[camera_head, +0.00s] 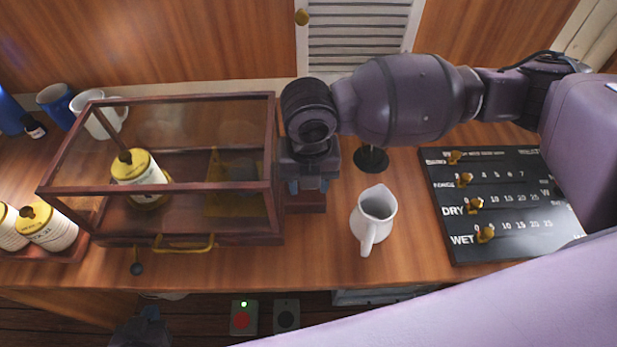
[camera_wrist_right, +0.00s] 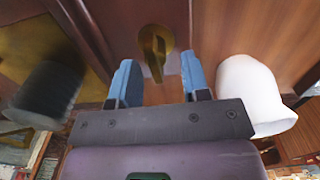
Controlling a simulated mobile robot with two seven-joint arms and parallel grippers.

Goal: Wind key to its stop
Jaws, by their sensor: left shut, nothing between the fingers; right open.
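The brass key (camera_wrist_right: 155,50) shows in the right wrist view, standing out from a wooden surface with its flat grip edge-on. My right gripper (camera_wrist_right: 157,82) is open, its two blue fingers apart, with the key ahead of the gap between them. In the head view my right gripper (camera_head: 308,186) points down at the right end of the glazed wooden case (camera_head: 275,225) and hides the key. My left gripper (camera_head: 149,313) is low at the bottom edge, in front of the table, shut and empty. The case holds a yellow-topped canister (camera_head: 140,172).
A white pitcher (camera_head: 372,222) stands close right of my right gripper. A black board with brass pegs (camera_head: 470,250) lies farther right. More canisters (camera_head: 48,228) and mugs (camera_head: 95,118) stand left. The front table strip is mostly clear.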

